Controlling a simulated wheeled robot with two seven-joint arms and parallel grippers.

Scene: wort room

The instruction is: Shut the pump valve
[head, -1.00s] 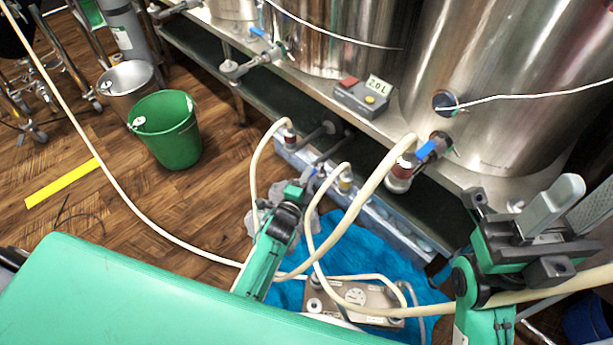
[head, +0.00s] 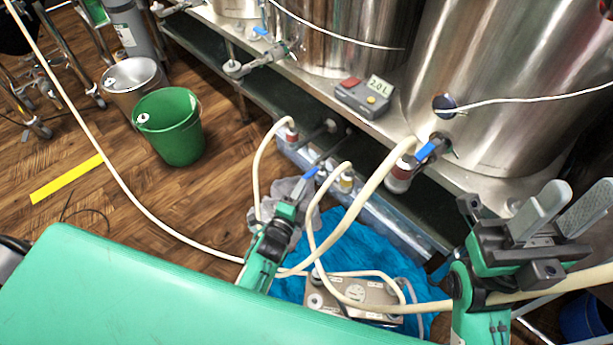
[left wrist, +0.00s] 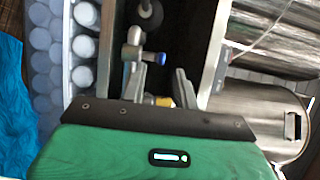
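A small valve with a blue lever (head: 311,173) stands by the hose fittings on the low grey rack, just beyond my left gripper (head: 291,190). In the left wrist view a blue-ended fitting (left wrist: 158,58) lies just ahead of my left gripper's fingers (left wrist: 159,88), nearer the left finger. These fingers are apart, and nothing is clearly held between them. The pump (head: 352,294) lies on a blue cloth, partly behind the hoses and my green body. My right gripper (head: 562,207) is open and empty at the right, away from the valve.
Pale hoses (head: 352,225) arch close beside my left gripper. Another blue-handled valve (head: 429,149) sits on the large steel kettle (head: 500,90). A grey control box (head: 363,97) rests on the shelf. A green bucket (head: 168,128) stands on the floor at left.

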